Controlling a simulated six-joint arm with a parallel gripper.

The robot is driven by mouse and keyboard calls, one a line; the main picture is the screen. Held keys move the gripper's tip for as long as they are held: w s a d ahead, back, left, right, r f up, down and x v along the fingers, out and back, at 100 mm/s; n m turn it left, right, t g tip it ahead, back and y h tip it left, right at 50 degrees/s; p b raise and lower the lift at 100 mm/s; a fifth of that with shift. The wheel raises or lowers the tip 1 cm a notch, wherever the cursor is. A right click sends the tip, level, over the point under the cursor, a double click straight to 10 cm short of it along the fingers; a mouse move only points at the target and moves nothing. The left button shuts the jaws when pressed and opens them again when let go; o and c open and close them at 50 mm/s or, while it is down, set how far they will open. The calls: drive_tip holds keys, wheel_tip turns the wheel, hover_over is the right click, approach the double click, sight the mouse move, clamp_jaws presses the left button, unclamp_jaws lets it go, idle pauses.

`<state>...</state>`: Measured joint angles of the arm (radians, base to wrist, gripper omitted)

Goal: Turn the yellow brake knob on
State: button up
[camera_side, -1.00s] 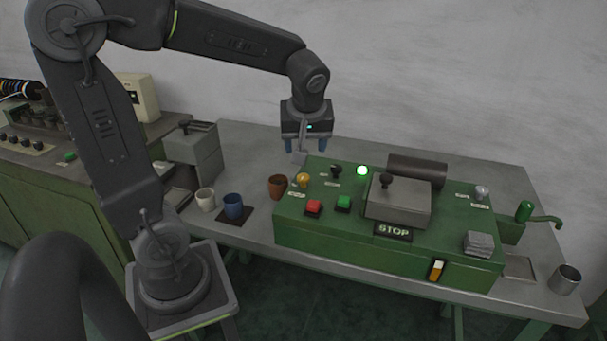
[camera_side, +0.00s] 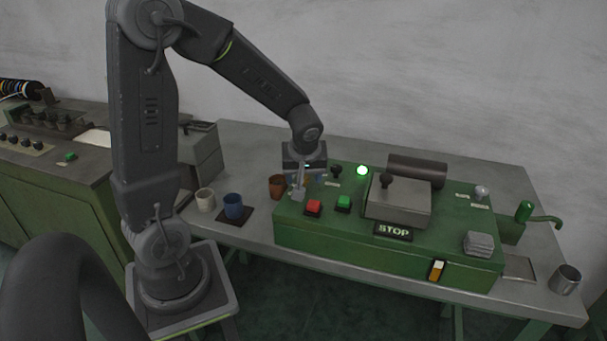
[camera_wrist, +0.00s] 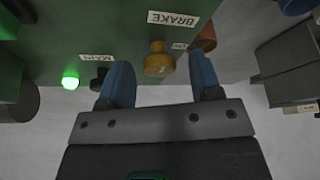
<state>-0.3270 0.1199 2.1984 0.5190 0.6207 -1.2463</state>
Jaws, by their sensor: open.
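The yellow brake knob (camera_wrist: 159,61) shows in the wrist view between the tips of my two blue fingers, on the green machine panel beside a BRAKE label (camera_wrist: 173,19). My gripper (camera_wrist: 163,84) is open, with a finger on either side of the knob and visible gaps to it. In the side view my gripper (camera_side: 306,181) is low over the left end of the green machine (camera_side: 330,240) and hides most of the knob. I cannot tell whether the fingers touch the panel.
A brown cup (camera_side: 276,187) stands close left of my gripper. A black knob (camera_side: 336,172) is close on its right. Red (camera_side: 314,207) and green (camera_side: 344,202) buttons sit in front. A green lamp (camera_side: 362,170) is lit. A blue cup (camera_side: 234,206) and a white cup (camera_side: 205,199) stand further left.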

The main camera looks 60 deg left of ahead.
drive_tip(key=shift+c, duration=0.3)
drive_tip(key=c, duration=0.9)
drive_tip(key=shift+o, duration=0.2)
drive_tip(key=shift+m, duration=0.3)
drive_tip(key=m+t+h, duration=0.1)
drive_tip(key=m, duration=0.2)
drive_tip(key=shift+s+m, duration=0.15)
drive_tip(key=shift+m, duration=0.15)
drive_tip(key=m, duration=0.2)
drive_tip(key=m+t+h, duration=0.1)
drive_tip(key=m, duration=0.2)
drive_tip(key=shift+s+a+h, duration=0.1)
drive_tip(key=shift+a+h, duration=0.05)
drive_tip(key=shift+h, duration=0.15)
drive_tip(key=m+h, duration=0.1)
drive_tip(key=m, duration=0.3)
drive_tip(key=shift+a+m+t+h, duration=0.15)
drive_tip(key=shift+m+t+h, duration=0.15)
drive_tip(key=shift+m+h, duration=0.8)
drive_tip(key=shift+m, duration=1.2)
